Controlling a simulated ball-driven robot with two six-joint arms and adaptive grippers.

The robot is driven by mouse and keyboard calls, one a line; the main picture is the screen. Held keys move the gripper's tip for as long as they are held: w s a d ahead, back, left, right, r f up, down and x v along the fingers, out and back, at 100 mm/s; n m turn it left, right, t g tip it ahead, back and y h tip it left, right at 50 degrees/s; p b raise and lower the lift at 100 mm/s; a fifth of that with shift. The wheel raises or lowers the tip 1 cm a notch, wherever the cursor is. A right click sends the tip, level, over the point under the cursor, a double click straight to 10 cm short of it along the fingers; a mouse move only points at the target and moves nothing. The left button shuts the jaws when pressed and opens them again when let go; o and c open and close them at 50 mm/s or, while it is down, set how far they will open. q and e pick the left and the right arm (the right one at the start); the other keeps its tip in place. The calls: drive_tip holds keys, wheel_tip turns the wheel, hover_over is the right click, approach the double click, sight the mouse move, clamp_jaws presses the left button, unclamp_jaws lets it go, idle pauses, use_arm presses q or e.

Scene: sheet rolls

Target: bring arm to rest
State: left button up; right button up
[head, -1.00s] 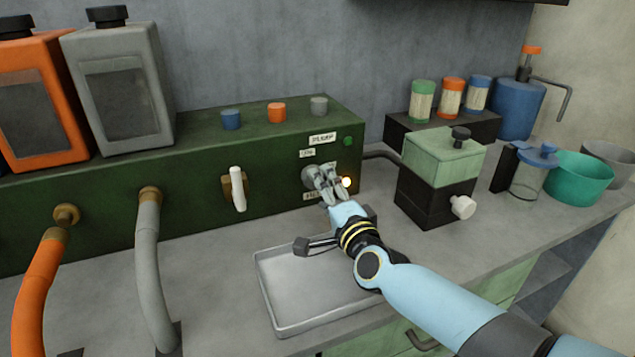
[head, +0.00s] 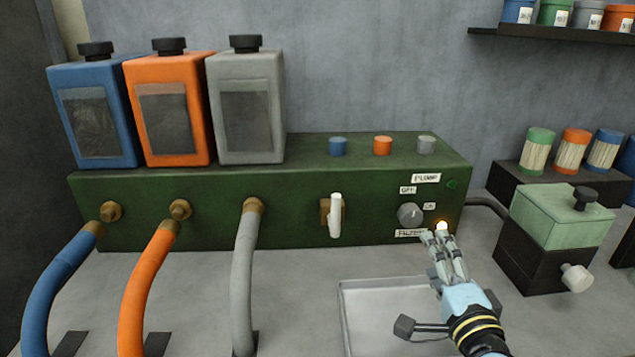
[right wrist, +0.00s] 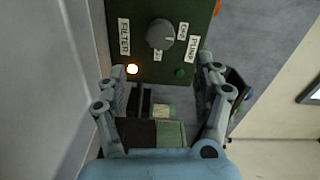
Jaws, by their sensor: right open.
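My right gripper (head: 440,238) is in front of the right end of the green pump box (head: 290,213), below and right of its grey knob (head: 410,214). Its jaws are open with nothing between them. In the right wrist view the open fingers (right wrist: 167,88) frame the box's lower edge, and the knob (right wrist: 160,34) stands beyond them, clear of both fingers. A lamp (head: 441,226) glows by the FILTER label, and it also shows in the right wrist view (right wrist: 132,69). A green lamp (head: 452,184) near the PUMP label looks unlit. My left gripper is out of view.
A metal tray (head: 352,315) lies on the counter under my right arm. A green-and-black box (head: 560,222) with a white knob stands to the right. Blue (head: 52,282), orange (head: 140,285) and grey (head: 242,285) hoses fill the left. A shelf (head: 560,36) hangs above right.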

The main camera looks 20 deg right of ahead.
drive_tip(key=s+a+n+g+y, duration=0.2)
drive_tip(key=a+n, duration=0.1)
drive_tip(key=n, duration=0.1)
drive_tip(key=s+a+n+g+y, duration=0.2)
drive_tip(key=a+n, duration=0.2)
drive_tip(key=n, duration=0.1)
drive_tip(key=s+a+n+g+y, duration=0.2)
drive_tip(key=a+n+y, duration=0.1)
drive_tip(key=a+n, duration=0.1)
drive_tip(key=shift+s+a+f+n+g, duration=0.1)
drive_tip(key=shift+s+f+n+g, duration=0.15)
drive_tip(key=shift+s+n, duration=0.2)
drive_tip(key=s+d+r+n+g+h, duration=0.1)
drive_tip(key=s+d+n+g+h, duration=0.2)
drive_tip(key=s, duration=0.5)
drive_tip(key=s+d+r+n+g+h, duration=0.1)
drive_tip(key=s+d+n+g, duration=0.15)
drive_tip(key=s+g, duration=0.4)
drive_tip(key=s+d+f+b, duration=0.1)
drive_tip(key=s+f, duration=0.1)
drive_tip(key=f, duration=1.3)
drive_tip(key=s+d+f+b, duration=0.2)
drive_tip(key=f, duration=1.4)
drive_tip(key=s+f+b, duration=0.1)
drive_tip(key=s+f, duration=1.5)
drive_tip(key=s, duration=0.1)
drive_tip(key=shift+s+d+g+b, duration=0.2)
drive_tip(key=shift+s+g+b, duration=0.1)
drive_tip(key=shift+s, duration=0.05)
